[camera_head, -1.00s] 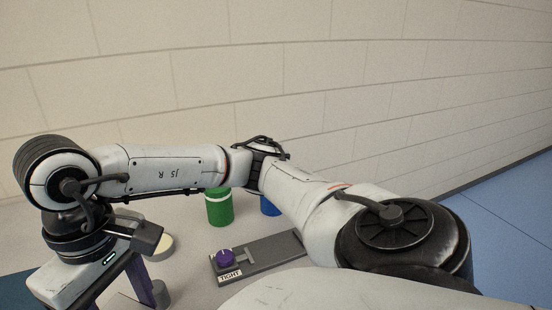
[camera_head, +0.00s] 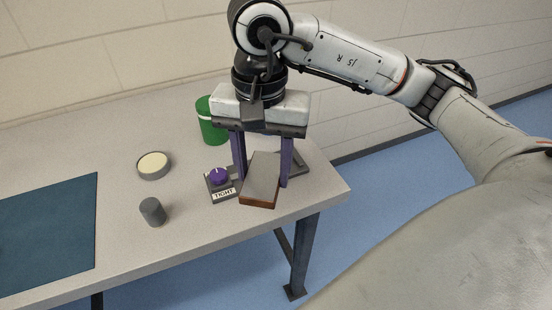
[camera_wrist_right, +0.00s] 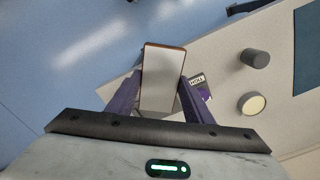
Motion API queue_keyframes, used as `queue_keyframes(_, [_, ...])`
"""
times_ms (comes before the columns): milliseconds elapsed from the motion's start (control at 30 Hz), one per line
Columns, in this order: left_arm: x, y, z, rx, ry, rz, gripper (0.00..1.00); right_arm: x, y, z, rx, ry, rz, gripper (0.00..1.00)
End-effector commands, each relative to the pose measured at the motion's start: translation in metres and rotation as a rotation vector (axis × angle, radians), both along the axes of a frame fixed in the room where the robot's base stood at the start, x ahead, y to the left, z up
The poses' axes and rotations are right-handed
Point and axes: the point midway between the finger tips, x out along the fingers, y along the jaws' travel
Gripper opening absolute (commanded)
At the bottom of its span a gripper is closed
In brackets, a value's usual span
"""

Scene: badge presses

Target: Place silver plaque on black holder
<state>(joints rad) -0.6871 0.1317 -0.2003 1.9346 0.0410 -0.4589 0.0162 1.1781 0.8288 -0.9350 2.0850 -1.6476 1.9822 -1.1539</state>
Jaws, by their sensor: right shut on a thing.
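The silver plaque (camera_head: 262,178) is a flat rectangular block with a grey face and a brown edge. My right gripper (camera_head: 263,182) is shut on it, a purple finger on each long side. The plaque also shows between the fingers in the right wrist view (camera_wrist_right: 160,75). It appears above the right part of a dark grey base with a purple knob (camera_head: 218,176) and a "TIGHT" label, which may be the black holder. The plaque hides much of that base, so I cannot tell whether they touch. My left gripper is not in view.
A green container (camera_head: 212,124) stands behind the base. A round cream-topped disc (camera_head: 154,165) and a small grey cylinder (camera_head: 152,211) stand to the left, near a dark blue mat (camera_head: 48,235). The table's right edge (camera_head: 335,200) is close to the gripper.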

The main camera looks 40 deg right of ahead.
Motion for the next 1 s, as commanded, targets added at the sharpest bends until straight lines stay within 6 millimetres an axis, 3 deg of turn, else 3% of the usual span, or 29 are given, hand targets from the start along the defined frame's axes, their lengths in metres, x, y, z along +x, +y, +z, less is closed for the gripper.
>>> queue_keyframes(100, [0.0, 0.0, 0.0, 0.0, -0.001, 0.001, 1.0, 0.012, -0.007, 0.0, 0.005, -0.001, -0.369, 0.17])
queue_keyframes(1000, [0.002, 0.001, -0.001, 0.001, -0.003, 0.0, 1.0, 0.089, -0.065, -0.005, 0.025, 0.018, -3.133, 0.17])
